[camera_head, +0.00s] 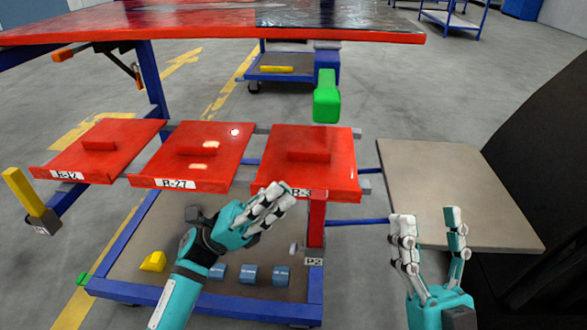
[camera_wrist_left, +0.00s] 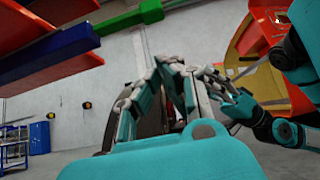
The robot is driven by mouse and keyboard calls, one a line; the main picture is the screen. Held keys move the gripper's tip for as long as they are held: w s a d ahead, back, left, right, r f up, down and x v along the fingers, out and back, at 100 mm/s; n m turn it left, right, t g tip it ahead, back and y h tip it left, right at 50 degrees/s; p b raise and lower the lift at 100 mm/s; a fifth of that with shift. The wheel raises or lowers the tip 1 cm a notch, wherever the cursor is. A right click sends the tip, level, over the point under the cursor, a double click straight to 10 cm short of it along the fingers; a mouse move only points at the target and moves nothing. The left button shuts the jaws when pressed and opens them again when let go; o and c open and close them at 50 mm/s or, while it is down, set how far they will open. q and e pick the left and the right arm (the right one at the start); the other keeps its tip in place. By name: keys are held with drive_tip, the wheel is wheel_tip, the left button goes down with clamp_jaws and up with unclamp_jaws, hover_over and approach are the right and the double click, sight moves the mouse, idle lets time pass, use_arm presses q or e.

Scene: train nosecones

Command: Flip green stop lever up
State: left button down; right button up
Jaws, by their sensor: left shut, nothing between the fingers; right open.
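The green stop lever (camera_head: 326,98) projects from a blue mount (camera_head: 326,65) above the back of the right red tray. In the left wrist view the green lever (camera_wrist_left: 130,20) shows at the top, apart from my fingers. My left gripper (camera_head: 284,196) has its fingers together, with nothing between them. It is in front of the right red tray, below and left of the lever, not touching it. In the left wrist view its fingertips (camera_wrist_left: 168,62) meet. My right gripper (camera_head: 428,215) is open and empty, in front of the beige board.
Three red trays (camera_head: 345,180) stand in a row on a blue-framed cart (camera_head: 205,304). A red post (camera_head: 317,220) is beside my left gripper. A yellow lever (camera_head: 24,190) is at the left end. A beige board (camera_head: 450,190) lies right. A red-edged table (camera_head: 200,30) spans the back.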

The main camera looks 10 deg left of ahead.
sight(327, 90)
use_arm(q)
drive_tip(key=a+r+x, duration=0.2)
drive_tip(key=x, duration=0.9)
drive_tip(key=shift+d+r, duration=0.25)
use_arm(e)
drive_tip(key=shift+w+f+g+h, duration=0.4)
drive_tip(key=shift+w+f, duration=0.15)
